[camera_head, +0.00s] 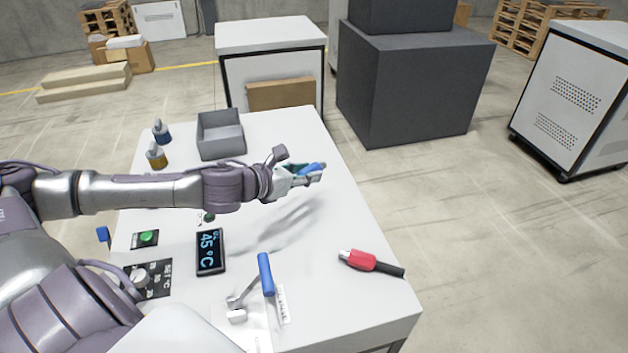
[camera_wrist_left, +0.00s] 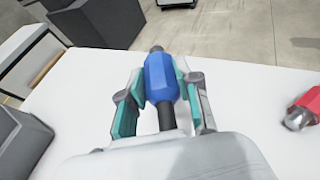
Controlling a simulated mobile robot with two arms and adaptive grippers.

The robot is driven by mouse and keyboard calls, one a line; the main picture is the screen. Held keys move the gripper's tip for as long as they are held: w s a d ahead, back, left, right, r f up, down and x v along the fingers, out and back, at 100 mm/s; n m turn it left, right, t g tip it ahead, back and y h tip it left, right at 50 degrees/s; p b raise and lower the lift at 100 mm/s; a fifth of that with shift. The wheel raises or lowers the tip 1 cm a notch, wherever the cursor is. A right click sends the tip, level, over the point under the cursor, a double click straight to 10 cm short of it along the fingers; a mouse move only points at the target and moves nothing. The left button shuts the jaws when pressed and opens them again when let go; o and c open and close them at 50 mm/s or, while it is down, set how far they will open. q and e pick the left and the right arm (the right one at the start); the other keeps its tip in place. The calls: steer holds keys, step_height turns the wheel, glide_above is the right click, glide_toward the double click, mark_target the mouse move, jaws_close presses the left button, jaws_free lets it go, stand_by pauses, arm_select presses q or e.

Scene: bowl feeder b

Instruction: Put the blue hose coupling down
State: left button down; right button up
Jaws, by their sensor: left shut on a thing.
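The blue hose coupling (camera_wrist_left: 160,80) has a blue body with dark ends. My left gripper (camera_wrist_left: 163,88) is shut on it, with a teal-lined finger on each side of the blue body. In the head view the coupling (camera_head: 311,168) shows at the tip of my left gripper (camera_head: 305,174), above the white table (camera_head: 330,220) near its right side. A shadow of the arm falls on the table below. My right gripper is not in view.
A red coupling (camera_head: 360,260) with a black end lies at the table's right front. A grey bin (camera_head: 221,150) stands at the back left, near two bottles. A display (camera_head: 210,252), a blue-handled lever (camera_head: 265,275) and a green button (camera_head: 147,238) are nearer. The table between gripper and red coupling is clear.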

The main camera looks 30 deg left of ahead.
arm_select(q)
steer(key=p, duration=0.2)
glide_above(314, 187)
step_height(314, 187, down, 4)
steer(key=shift+f, duration=0.1)
step_height(314, 187, down, 4)
steer(key=shift+r+p, duration=0.1)
steer(key=shift+p, duration=0.2)
steer(key=shift+f, duration=0.25)
steer(key=shift+f, duration=0.15)
steer(key=c, duration=0.8)
jaws_free()
